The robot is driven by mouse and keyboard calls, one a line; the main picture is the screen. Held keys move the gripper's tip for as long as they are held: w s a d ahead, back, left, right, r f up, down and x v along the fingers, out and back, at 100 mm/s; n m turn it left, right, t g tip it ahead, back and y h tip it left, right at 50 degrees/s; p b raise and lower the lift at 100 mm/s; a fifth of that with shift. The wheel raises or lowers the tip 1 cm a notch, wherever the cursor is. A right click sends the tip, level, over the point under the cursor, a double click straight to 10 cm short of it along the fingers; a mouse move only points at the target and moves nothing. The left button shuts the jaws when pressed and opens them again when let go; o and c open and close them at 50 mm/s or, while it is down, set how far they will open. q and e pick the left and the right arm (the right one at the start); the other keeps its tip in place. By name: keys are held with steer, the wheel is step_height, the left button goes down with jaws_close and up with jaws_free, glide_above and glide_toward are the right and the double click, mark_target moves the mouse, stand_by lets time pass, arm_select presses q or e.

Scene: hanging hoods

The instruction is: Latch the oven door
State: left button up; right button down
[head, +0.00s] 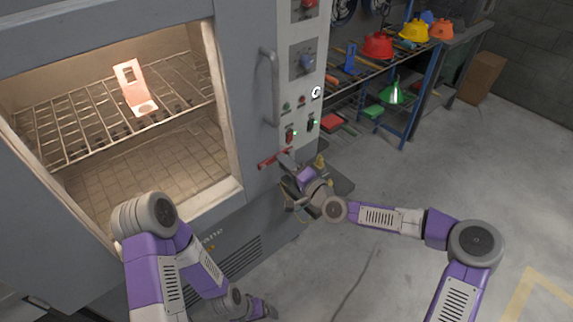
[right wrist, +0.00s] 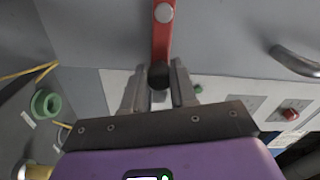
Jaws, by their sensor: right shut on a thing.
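The grey oven door (head: 226,60) stands at the left of the head view, with a lit opening or window in it. A red latch lever (head: 273,158) sits low near its right edge, lying roughly sideways. My right gripper (head: 288,162) is at the lever's right end. In the right wrist view the red lever (right wrist: 162,38) ends in a dark knob (right wrist: 158,75), and my jaws are shut around that knob. My left gripper (head: 264,309) hangs low at the bottom, small and dark; its jaws are unclear.
A vertical grey handle (head: 268,85) is on the oven front. A control panel (head: 300,80) with buttons and switches is right of it. A blue-framed shelf (head: 415,110) with coloured hoods stands farther right. The floor (head: 400,175) at right is clear.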

steer(key=shift+s+f, duration=0.1)
stand_by(0.3)
steer(key=c, duration=0.9)
jaws_free()
steer(key=p+v, duration=0.1)
steer(key=v, duration=0.6)
steer(key=shift+s+d, duration=0.15)
steer(key=shift+s, duration=0.05)
